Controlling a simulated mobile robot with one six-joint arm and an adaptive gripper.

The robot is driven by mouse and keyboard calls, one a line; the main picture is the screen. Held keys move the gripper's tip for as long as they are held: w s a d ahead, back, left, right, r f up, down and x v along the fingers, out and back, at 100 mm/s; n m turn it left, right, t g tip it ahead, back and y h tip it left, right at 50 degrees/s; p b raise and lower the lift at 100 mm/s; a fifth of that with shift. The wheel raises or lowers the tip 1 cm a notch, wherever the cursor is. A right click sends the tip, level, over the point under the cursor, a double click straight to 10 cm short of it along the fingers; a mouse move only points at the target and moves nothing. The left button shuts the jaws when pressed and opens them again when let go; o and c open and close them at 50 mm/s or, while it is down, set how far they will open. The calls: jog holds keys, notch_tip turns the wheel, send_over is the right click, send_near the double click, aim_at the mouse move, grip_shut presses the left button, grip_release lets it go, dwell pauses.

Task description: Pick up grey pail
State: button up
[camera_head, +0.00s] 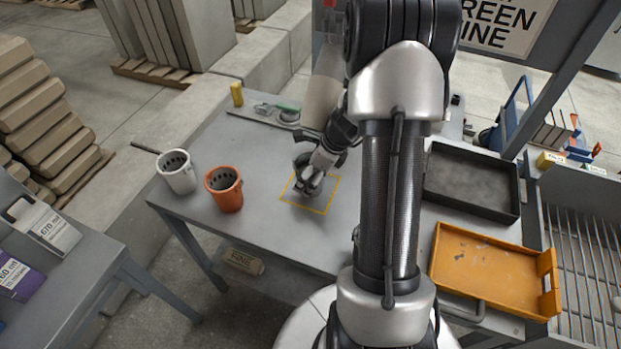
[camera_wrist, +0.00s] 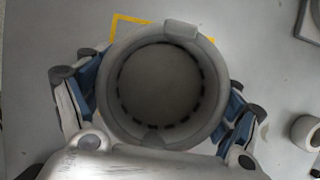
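The grey pail (camera_wrist: 160,85) is seen from above in the wrist view. Its round mouth faces the camera, with dark slots around the inside and a grey tab at the rim. My gripper (camera_wrist: 162,108) has its blue-padded fingers on either side of the pail, close against its outer wall. The pads pass partly under the rim, so I cannot tell whether they press on it. In the head view my gripper (camera_head: 312,180) is low over a yellow outlined square (camera_head: 325,207) on the grey table, and it hides most of the pail.
A white pail (camera_head: 178,177) and an orange pail (camera_head: 226,196) stand on the table, left of my gripper. A black tray (camera_head: 487,212) and an orange tray (camera_head: 480,272) lie to the right. A yellow block (camera_head: 237,94) stands at the back left. The table's front left is clear.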

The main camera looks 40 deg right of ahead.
jog(key=c, duration=1.2)
jog(key=shift+r, duration=0.15)
